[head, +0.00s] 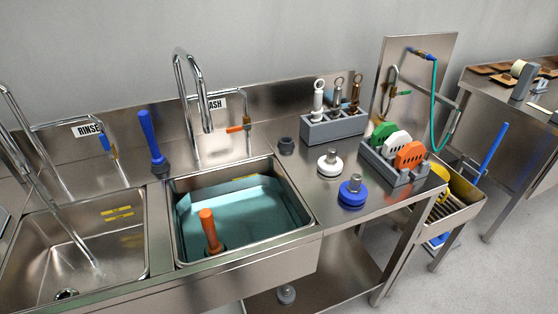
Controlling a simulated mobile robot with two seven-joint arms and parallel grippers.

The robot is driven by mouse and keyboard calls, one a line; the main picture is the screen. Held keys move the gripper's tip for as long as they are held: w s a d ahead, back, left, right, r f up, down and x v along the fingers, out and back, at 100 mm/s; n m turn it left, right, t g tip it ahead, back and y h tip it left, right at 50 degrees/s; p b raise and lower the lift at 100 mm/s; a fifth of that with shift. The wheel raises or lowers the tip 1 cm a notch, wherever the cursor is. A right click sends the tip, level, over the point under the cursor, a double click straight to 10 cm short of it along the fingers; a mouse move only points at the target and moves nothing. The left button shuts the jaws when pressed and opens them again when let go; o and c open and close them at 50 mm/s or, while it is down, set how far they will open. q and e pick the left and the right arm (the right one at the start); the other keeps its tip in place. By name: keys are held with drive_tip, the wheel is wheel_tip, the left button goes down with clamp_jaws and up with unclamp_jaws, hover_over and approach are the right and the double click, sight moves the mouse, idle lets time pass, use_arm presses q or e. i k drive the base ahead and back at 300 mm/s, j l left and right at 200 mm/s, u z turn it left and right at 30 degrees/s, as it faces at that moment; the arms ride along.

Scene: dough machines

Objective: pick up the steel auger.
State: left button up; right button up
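A grey block holder (334,128) stands at the back of the steel counter, right of the wash sink. Several upright pieces with ring tops stand in it: a pale one (319,97) at left, a darker one (338,91) in the middle and a brownish one (355,92) at right. They may be augers, but I cannot tell which is steel. Their lower ends are hidden in the holder. Neither of my grippers is in view.
The wash sink (300,200) holds water and an orange-handled tool (210,230). White (330,164) and blue (352,193) knobbed discs and a rack of coloured plates (392,172) crowd the counter right of it. Tall faucets (190,90) rise behind the sinks.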

sight(337, 106)
drive_tip(key=l+u, duration=0.1)
drive_tip(key=u, duration=0.55)
drive_tip(key=l+u, duration=0.15)
drive_tip(key=u, duration=0.2)
drive_tip(key=l+u, duration=0.25)
drive_tip(key=k+l+u, duration=0.25)
drive_tip(key=l, duration=0.15)
drive_tip(key=l+u, duration=0.25)
drive_tip(key=l, duration=0.05)
